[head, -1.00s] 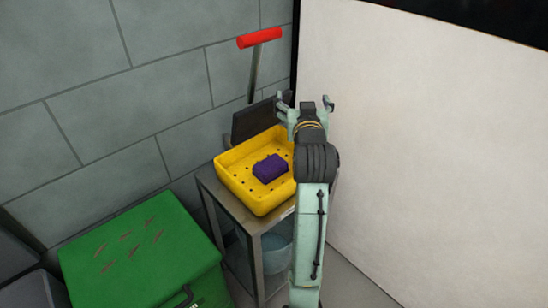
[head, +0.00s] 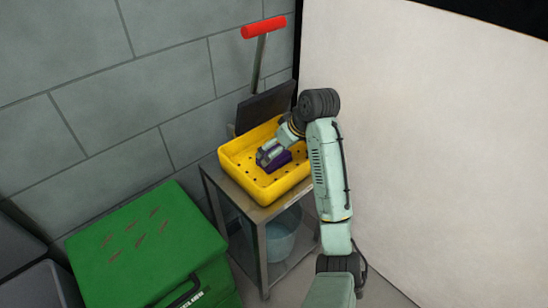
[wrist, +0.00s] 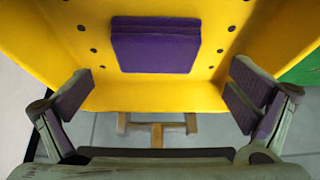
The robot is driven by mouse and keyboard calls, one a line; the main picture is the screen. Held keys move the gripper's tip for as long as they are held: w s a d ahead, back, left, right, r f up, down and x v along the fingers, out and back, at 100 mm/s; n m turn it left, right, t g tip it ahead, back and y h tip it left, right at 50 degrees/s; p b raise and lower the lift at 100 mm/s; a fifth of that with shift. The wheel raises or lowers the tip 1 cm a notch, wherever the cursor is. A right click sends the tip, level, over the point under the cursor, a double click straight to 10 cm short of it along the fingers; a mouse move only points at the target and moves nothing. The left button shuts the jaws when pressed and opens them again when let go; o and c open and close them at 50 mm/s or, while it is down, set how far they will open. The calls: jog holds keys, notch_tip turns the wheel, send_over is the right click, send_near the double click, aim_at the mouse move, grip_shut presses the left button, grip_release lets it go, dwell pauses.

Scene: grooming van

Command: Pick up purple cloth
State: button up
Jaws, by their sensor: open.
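The purple cloth (head: 281,160) is a folded, block-like bundle lying on the floor of a yellow tray (head: 232,159) with small holes. In the wrist view the cloth (wrist: 155,46) lies at the upper middle, ahead of the fingers. My gripper (head: 270,153) is over the tray and hides part of the cloth in the head view. In the wrist view my gripper (wrist: 158,100) is open, with its fingers wide apart and nothing between them. The cloth looks narrower than the gap between the fingers.
The tray stands on a metal stand (head: 258,213) with a bucket (head: 283,235) below. A red-handled tool (head: 263,28) and a dark panel (head: 264,107) are behind the tray. A green box (head: 140,245) is at lower left. A pale wall (head: 430,140) is close on the right.

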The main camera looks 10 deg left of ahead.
jog(key=x, duration=0.2)
jog(key=p+x, duration=0.1)
jog(key=x, duration=0.2)
jog(key=shift+w+f, duration=0.25)
jog(key=shift+w, duration=0.1)
jog(key=shift+c, duration=0.4)
jog(key=c, duration=1)
